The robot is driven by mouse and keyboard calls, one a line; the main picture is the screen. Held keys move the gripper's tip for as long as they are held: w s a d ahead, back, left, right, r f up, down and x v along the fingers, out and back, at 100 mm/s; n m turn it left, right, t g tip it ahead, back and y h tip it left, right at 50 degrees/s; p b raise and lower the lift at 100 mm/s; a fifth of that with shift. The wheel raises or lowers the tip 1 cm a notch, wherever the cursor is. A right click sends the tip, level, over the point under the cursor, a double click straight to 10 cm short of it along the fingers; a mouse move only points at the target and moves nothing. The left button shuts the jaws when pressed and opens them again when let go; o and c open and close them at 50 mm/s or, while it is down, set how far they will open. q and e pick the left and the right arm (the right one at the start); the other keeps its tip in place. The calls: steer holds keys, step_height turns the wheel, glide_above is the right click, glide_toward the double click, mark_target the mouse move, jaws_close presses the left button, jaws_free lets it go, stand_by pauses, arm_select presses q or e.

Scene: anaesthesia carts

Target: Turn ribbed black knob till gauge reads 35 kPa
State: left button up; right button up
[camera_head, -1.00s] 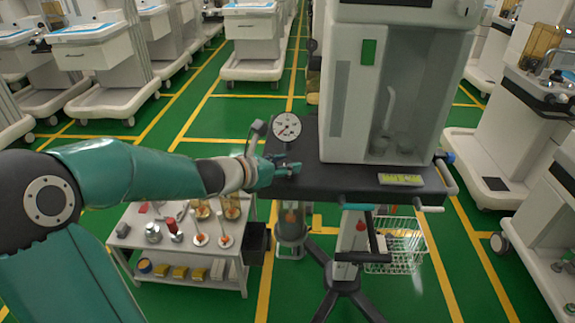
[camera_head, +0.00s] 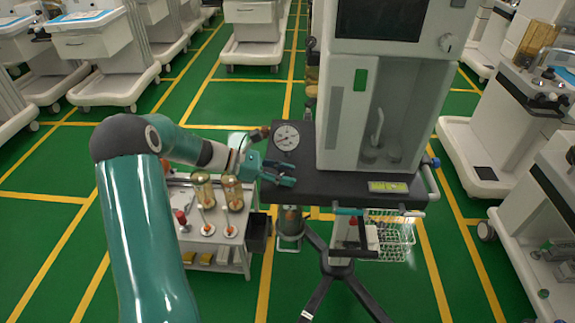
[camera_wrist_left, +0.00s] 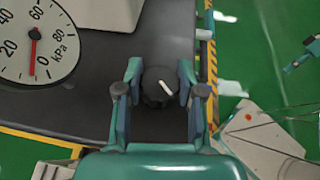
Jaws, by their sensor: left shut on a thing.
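The ribbed black knob (camera_wrist_left: 154,88), with a white mark on its face, sits between the fingers of my left gripper (camera_wrist_left: 159,83) in the left wrist view. The gripper is shut on it. The round white gauge (camera_wrist_left: 32,38) lies to the left of the knob. Its red needle points between 0 and 20 kPa, nearer 0. In the head view the gauge (camera_head: 286,138) is at the left end of the black cart top, and my left gripper (camera_head: 284,174) is just below it; the knob is hidden there.
The black cart top (camera_head: 340,184) carries a tall grey machine (camera_head: 342,125) right of the gauge. A low white trolley (camera_head: 215,237) with bottles stands below my left arm. A wire basket (camera_head: 388,240) hangs at the cart's front. Other carts stand around on green floor.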

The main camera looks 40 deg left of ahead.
arm_select(q)
steer(key=m+g+h+p, duration=0.2)
steer(key=m+g, duration=0.1)
steer(key=shift+r+m+h, duration=0.1)
steer(key=shift+m+h, duration=0.2)
steer(key=shift+h, duration=0.1)
steer(key=m+g+h, duration=0.1)
steer(key=m+g, duration=0.1)
steer(key=g, duration=0.1)
steer(key=shift+p, duration=0.4)
steer(key=shift+m+g, duration=1.1)
steer(key=shift+m, duration=0.1)
steer(key=shift+h, duration=0.3)
steer(key=o, duration=1.2)
steer(key=shift+w, duration=0.1)
steer(key=shift+c, duration=0.2)
